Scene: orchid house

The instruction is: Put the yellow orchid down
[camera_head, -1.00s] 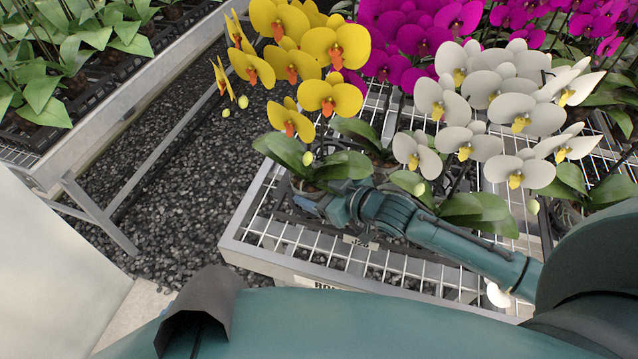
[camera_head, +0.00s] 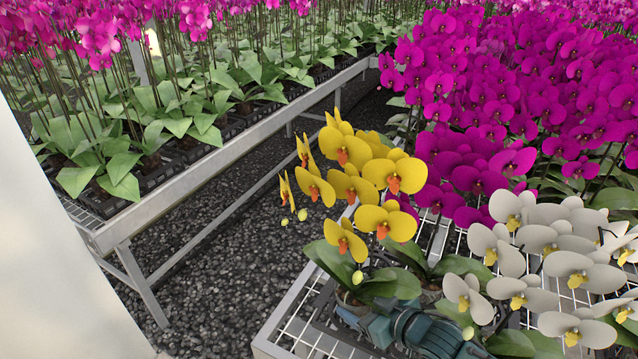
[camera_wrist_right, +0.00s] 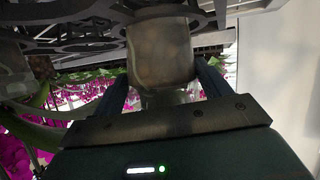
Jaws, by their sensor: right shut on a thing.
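The yellow orchid (camera_head: 352,187) stands upright at the near left corner of the right-hand bench, with green leaves low over its pot. My right gripper (camera_head: 362,312) is at the pot, below the leaves, with its arm coming in from the right. In the right wrist view the pot (camera_wrist_right: 160,55) sits between the two fingers of my right gripper (camera_wrist_right: 163,88), which are shut on it. The pot's base is hidden in the head view, so I cannot tell whether it touches the tray. My left gripper is not in view.
A white orchid (camera_head: 571,268) stands close on the right and magenta orchids (camera_head: 560,90) fill the bench behind. Bare wire mesh (camera_head: 283,327) shows at the bench's near left corner. A gravel aisle (camera_head: 215,240) separates it from the left bench (camera_head: 215,160).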

